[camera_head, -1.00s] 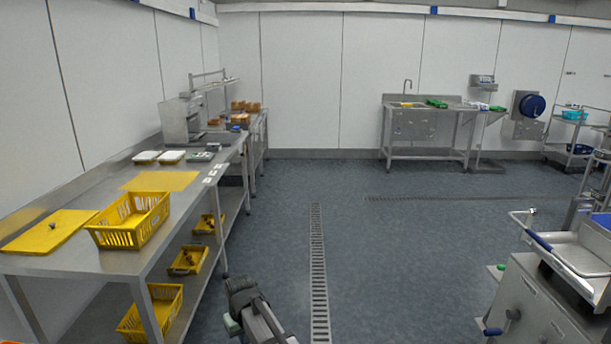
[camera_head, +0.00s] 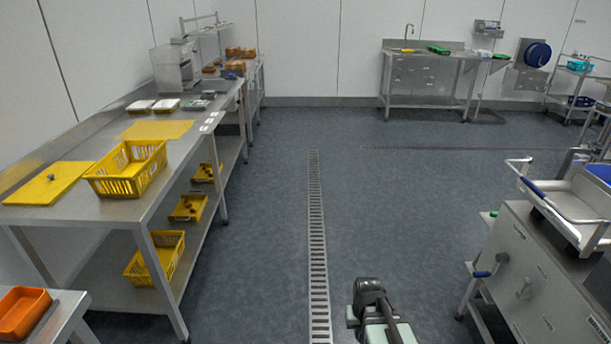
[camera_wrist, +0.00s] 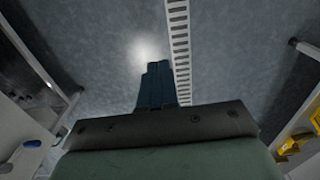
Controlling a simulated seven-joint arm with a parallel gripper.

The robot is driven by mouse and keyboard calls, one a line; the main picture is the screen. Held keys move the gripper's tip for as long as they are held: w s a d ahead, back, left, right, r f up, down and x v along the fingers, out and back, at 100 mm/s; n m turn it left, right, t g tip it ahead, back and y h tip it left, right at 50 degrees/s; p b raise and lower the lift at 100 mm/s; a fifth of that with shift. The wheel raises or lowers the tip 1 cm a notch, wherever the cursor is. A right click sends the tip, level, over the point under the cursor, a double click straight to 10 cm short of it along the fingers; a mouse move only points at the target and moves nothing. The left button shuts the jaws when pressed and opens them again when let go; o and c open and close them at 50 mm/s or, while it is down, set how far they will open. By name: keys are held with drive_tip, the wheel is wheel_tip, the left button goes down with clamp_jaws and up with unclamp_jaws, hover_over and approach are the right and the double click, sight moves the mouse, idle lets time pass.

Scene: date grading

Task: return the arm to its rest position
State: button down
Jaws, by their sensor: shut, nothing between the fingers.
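My gripper (camera_wrist: 157,82) shows in the wrist view with its dark fingers together and nothing between them. It hangs over bare grey floor beside the drain grate (camera_wrist: 180,50). In the head view part of my arm shows at the bottom, right of the drain grate (camera_head: 317,240). The fingertips cannot be made out there. My arm is clear of the steel table and the machine on either side.
On the left a long steel table (camera_head: 115,208) bears a yellow basket (camera_head: 128,172) and yellow boards. An orange tray (camera_head: 22,312) is at lower left. A steel machine (camera_head: 530,265) stands on the right. The floor between is free.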

drive_tip(key=s+f+g, duration=0.3)
drive_tip(key=s+f, duration=0.7)
drive_tip(key=s, duration=0.5)
drive_tip(key=s+f+g, duration=0.3)
drive_tip(key=s+f, duration=0.7)
drive_tip(key=s, duration=0.5)
drive_tip(key=shift+s+d+f+g, duration=0.2)
drive_tip(key=shift+d+f+g, duration=0.1)
drive_tip(key=shift+d+g, duration=0.1)
